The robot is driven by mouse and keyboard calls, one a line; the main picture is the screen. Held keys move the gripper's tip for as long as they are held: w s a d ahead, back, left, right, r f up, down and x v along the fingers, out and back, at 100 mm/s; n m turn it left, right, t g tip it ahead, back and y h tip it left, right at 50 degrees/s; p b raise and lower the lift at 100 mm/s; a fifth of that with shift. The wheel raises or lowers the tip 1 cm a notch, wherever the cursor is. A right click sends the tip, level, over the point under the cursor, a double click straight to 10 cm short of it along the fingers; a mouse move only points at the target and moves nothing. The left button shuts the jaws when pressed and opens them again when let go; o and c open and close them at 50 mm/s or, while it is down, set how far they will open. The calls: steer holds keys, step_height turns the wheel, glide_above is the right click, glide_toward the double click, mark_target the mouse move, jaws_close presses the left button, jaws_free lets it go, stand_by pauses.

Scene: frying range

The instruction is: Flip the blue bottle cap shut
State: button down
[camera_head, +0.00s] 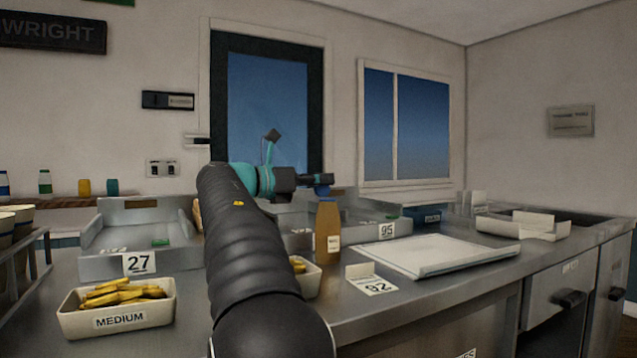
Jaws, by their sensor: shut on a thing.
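An amber bottle (327,222) with a small white label stands upright on the steel counter, just right of my arm. Its blue cap (323,192) shows at the top, small and partly covered by my gripper. My gripper (325,180) reaches in from the left at the height of the bottle top. Its fingers are shut on the blue cap. The fingertips are dark and small, so the exact contact and the angle of the cap are hard to see.
A tray marked 27 (100,266) and a MEDIUM tub of yellow pieces (75,325) stand left of my arm. A tray marked 95 (402,229) is behind the bottle. A white board (440,255) and a card marked 92 (371,283) lie to the right.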

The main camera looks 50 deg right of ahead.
mark_target(329, 200)
steer(key=m, duration=0.1)
steer(key=s+m, duration=0.1)
steer(key=m, duration=0.2)
steer(key=shift+s+a+m, duration=0.25)
steer(key=shift+s+m, duration=0.05)
steer(key=m, duration=0.1)
steer(key=s+m+b, duration=0.1)
steer(key=m, duration=0.3)
steer(key=shift+s+a+f, duration=0.25)
steer(key=shift+f, duration=0.15)
steer(key=shift+m+b, duration=0.3)
steer(key=shift+m, duration=0.1)
steer(key=c, duration=1.2)
jaws_free()
steer(key=v, duration=1.2)
steer(key=shift+s, duration=0.1)
